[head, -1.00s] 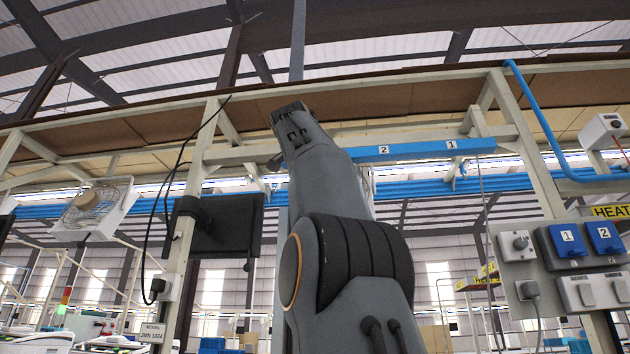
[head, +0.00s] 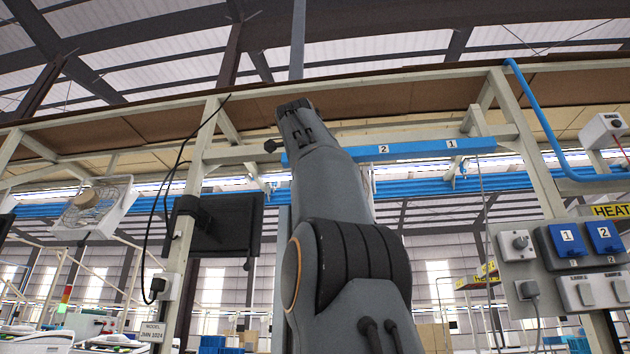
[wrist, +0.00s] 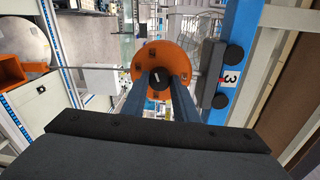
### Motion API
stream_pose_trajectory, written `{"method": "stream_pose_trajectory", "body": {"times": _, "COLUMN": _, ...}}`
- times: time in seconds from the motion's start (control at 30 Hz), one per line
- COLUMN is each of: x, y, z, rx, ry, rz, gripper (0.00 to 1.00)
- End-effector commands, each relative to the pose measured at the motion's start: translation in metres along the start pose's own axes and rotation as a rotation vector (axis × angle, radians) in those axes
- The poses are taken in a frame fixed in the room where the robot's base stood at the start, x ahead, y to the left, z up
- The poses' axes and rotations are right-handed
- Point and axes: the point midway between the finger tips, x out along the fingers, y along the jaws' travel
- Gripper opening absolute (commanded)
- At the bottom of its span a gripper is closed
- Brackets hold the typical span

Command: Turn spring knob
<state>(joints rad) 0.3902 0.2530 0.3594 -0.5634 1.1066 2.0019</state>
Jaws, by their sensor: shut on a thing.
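In the wrist view a round orange disc (wrist: 178,58) has a black knob (wrist: 161,84) with a short, slightly tilted white mark at its centre. I take this to be the spring knob. My gripper (wrist: 160,77) is shut on the black knob, with one blue-grey finger on each side. The fingers cover the lower part of the disc. In the head view my arm rises in the middle and hides the disc and the fingers.
A blue bar (head: 420,148) marked 2 and 1 runs behind my arm; the wrist view shows its 3 label (wrist: 230,77) right of the disc. A black monitor (head: 228,224) hangs on the left. A switch panel (head: 570,262) stands on the right.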

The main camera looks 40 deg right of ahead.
Motion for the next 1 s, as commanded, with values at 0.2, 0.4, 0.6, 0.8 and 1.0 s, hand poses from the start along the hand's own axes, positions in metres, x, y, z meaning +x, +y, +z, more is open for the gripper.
{"method": "stream_pose_trajectory", "body": {"times": 0.2, "x": 0.0003, "y": 0.0001, "z": 0.0000, "rx": 0.018, "ry": -0.001, "rz": 0.001, "gripper": 0.04}}
{"method": "stream_pose_trajectory", "body": {"times": 0.4, "x": 0.0003, "y": 0.0001, "z": 0.0001, "rx": 0.018, "ry": -0.001, "rz": 0.001, "gripper": 0.04}}
{"method": "stream_pose_trajectory", "body": {"times": 0.6, "x": 0.0003, "y": 0.0001, "z": 0.0001, "rx": 0.017, "ry": -0.002, "rz": 0.000, "gripper": 0.43}}
{"method": "stream_pose_trajectory", "body": {"times": 0.8, "x": 0.0001, "y": 0.0000, "z": 0.0001, "rx": 0.017, "ry": -0.001, "rz": 0.000, "gripper": 0.46}}
{"method": "stream_pose_trajectory", "body": {"times": 1.0, "x": -0.0065, "y": 0.0001, "z": 0.0002, "rx": 0.017, "ry": -0.002, "rz": -0.001, "gripper": 0.46}}
